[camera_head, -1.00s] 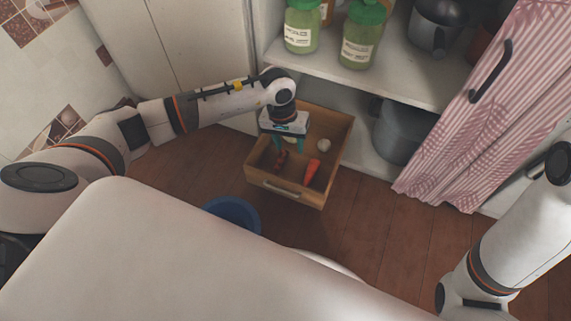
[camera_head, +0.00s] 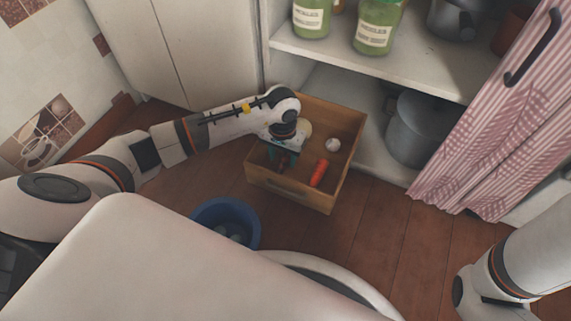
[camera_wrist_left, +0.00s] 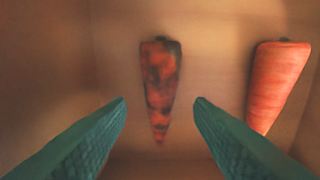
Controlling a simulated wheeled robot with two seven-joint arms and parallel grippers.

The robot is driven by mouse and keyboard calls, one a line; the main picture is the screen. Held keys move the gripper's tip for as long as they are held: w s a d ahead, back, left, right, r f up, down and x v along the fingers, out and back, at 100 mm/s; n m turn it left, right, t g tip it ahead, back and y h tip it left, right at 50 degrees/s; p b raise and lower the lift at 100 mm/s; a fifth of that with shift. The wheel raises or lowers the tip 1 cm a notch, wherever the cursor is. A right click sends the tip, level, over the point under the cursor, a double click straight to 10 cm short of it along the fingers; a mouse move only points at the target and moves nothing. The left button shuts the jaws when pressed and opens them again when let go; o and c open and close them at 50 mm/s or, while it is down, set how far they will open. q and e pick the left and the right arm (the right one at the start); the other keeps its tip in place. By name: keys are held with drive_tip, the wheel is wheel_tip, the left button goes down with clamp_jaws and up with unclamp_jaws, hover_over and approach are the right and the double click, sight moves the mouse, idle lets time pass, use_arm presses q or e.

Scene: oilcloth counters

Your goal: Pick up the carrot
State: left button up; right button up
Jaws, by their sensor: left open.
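A bright orange carrot (camera_head: 319,173) lies in the open wooden drawer (camera_head: 349,143); it also shows at the right of the left wrist view (camera_wrist_left: 277,85). A second carrot, mottled with dark patches (camera_wrist_left: 160,85), lies to its left. My left gripper (camera_head: 281,160) is open and points down into the drawer. In the left wrist view its teal fingers (camera_wrist_left: 160,101) stand on either side of the dark-patched carrot's line, apart from it. The bright carrot is outside the right-hand finger. In the head view the gripper partly hides the dark-patched carrot. My right gripper is out of view.
A white round item (camera_head: 332,145) and a pale one (camera_head: 305,128) lie farther back in the drawer. A blue bucket (camera_head: 252,234) stands on the floor in front. Green jars (camera_head: 375,30) stand on the shelf above; a grey pot (camera_head: 418,130) is at right.

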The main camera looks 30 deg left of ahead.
use_arm(q)
wheel_tip(320, 180, down, 2)
drive_tip(key=shift+f+b, duration=0.1)
drive_tip(key=shift+b, duration=0.3)
clamp_jaws()
